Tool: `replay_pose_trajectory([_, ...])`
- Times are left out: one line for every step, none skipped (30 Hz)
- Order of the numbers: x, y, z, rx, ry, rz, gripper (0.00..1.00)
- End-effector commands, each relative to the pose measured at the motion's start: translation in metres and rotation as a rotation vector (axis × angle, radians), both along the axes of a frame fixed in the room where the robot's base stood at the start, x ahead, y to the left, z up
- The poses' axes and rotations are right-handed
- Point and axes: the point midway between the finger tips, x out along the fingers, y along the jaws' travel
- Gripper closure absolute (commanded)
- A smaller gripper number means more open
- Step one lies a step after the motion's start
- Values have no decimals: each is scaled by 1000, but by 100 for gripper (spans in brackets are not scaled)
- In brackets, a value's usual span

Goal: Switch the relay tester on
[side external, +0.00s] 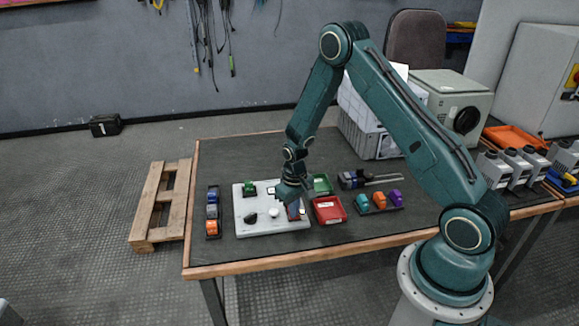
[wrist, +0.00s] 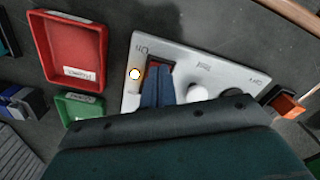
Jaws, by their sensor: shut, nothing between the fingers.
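The relay tester appears to be the white panel (side external: 262,222) on the table; it also shows in the wrist view (wrist: 207,60). A dark reddish switch (wrist: 160,63) is set into it, near lettering that seems to read "On". A small round lamp (wrist: 134,74) beside the switch looks bright. My gripper (wrist: 158,72) is shut and empty, with its blue fingertips over the switch and hiding most of it. I cannot tell whether they touch it or which way the switch is tilted. In the side view my gripper (side external: 292,204) is low over the panel's right part.
A white knob (wrist: 197,93) and a dark knob (wrist: 232,92) stand on the panel near my fingers. A red bin (side external: 329,209) and a green bin (side external: 322,185) lie close to the right. A row of coloured blocks (side external: 211,210) stands left of the panel.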

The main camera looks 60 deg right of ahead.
Motion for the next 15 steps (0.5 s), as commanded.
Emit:
replay_pose_trajectory([0,0,2,0,-1,0,100])
replay_pose_trajectory([0,0,4,0,-1,0,100])
replay_pose_trajectory([0,0,6,0,-1,0,100])
replay_pose_trajectory([0,0,8,-1,-2,0,100])
replay_pose_trajectory([0,0,10,-1,-2,0,100])
replay_pose_trajectory([0,0,12,0,-1,0,100])
replay_pose_trajectory([0,0,13,0,-1,0,100])
replay_pose_trajectory([0,0,15,0,0,0,100])
replay_pose_trajectory([0,0,17,0,0,0,100])
replay_pose_trajectory([0,0,19,0,-1,0,100])
replay_pose_trajectory([0,0,21,0,-1,0,100])
replay_pose_trajectory([0,0,23,-1,-2,0,100])
replay_pose_trajectory([0,0,25,0,-1,0,100])
replay_pose_trajectory([0,0,26,0,-1,0,100])
replay_pose_trajectory([0,0,28,0,-1,0,100])
